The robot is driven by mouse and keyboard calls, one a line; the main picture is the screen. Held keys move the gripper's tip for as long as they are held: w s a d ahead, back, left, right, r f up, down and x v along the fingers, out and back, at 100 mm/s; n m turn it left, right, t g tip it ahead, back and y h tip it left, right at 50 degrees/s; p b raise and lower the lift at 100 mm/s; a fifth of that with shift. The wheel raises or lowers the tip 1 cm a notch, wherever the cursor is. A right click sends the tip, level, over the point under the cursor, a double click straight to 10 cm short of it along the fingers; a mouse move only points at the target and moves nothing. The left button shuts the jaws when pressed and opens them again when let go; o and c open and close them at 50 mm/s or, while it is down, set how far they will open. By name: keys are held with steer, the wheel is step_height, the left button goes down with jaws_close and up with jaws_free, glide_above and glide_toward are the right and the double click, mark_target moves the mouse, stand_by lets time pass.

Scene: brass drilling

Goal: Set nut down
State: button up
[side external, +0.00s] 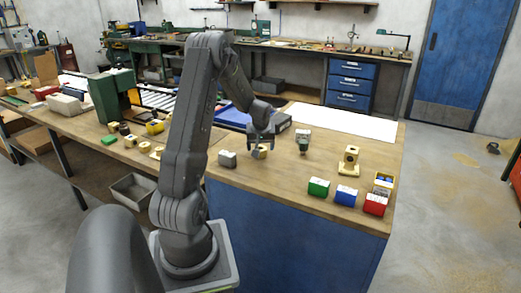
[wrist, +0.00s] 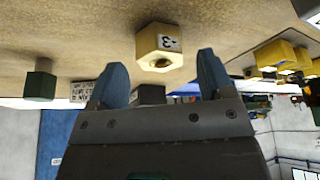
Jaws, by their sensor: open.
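A brass hexagonal nut (wrist: 158,42) with a white label reading 3 rests on the wooden bench top. The wrist view shows the bench upside down. In the side external view the nut (side external: 262,153) is partly hidden by my gripper (side external: 259,143), which is low over the bench. In the wrist view the two blue-grey fingers of my gripper (wrist: 161,60) are wide apart. The nut lies in line with the gap between them, at or just beyond the tips. I cannot tell whether a finger touches it.
A grey block (side external: 227,159) stands close to the left and a grey-green piece (side external: 304,141) to the right. A brass stand (side external: 349,161) and green (side external: 318,187), blue (side external: 346,195) and red (side external: 375,204) boxes sit further right. Bare bench lies between.

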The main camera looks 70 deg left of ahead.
steer(key=w+v, duration=0.1)
steer(key=v, duration=0.8)
steer(key=w+d+r+m+t, duration=0.1)
steer(key=d+r+m, duration=0.15)
steer(key=d, duration=0.35)
steer(key=w+d+r+m, duration=0.1)
steer(key=w+d+r, duration=0.1)
steer(key=d+r, duration=0.3)
steer(key=d+r+m+t+h, duration=0.15)
steer(key=d+m, duration=0.25)
steer(key=d, duration=1)
steer(key=s+d+m+t+h, duration=0.1)
steer(key=s+d+m, duration=0.2)
steer(key=s+d, duration=0.2)
steer(key=s+d+r+m+t+h, duration=0.1)
steer(key=s+d+m, duration=0.3)
steer(key=d, duration=0.7)
steer(key=shift+s+r+h, duration=0.2)
steer(key=shift+s+h, duration=0.25)
steer(key=shift+s, duration=0.45)
